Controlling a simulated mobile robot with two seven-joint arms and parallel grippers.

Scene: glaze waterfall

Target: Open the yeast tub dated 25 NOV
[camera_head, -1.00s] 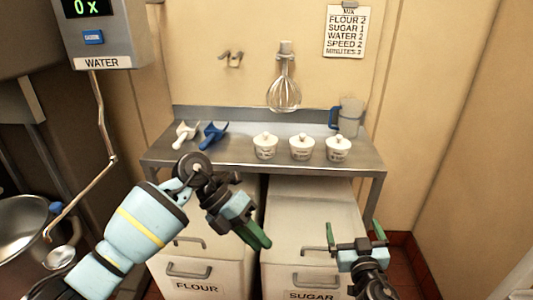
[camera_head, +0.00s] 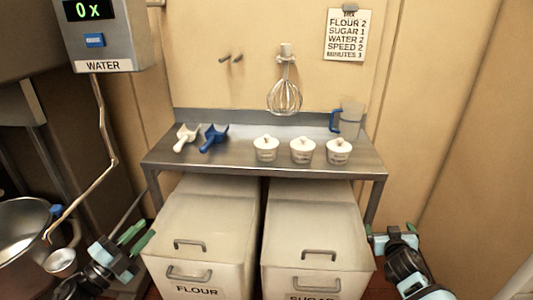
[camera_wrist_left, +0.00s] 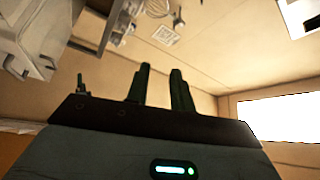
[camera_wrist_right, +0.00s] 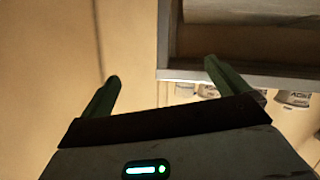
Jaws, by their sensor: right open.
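Three white lidded tubs stand in a row on the metal table: a left tub (camera_head: 266,150), a middle tub (camera_head: 303,151) and a right tub (camera_head: 338,152). Their lids are on. Their dark label print is too small to read, so I cannot tell which is dated 25 NOV. My left gripper (camera_head: 139,236) is low at the left, beside the flour bin, with its fingers a little apart and empty. My right gripper (camera_head: 391,232) is open and empty, low at the right, beside the sugar bin. Both are well away from the tubs.
The metal table (camera_head: 230,165) also holds a white scoop (camera_head: 186,137), a blue scoop (camera_head: 213,137) and a jug (camera_head: 350,120). A whisk (camera_head: 284,95) hangs behind. A flour bin (camera_head: 205,225) and sugar bin (camera_head: 315,225) stand below. A steel bowl (camera_head: 22,235) is at left.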

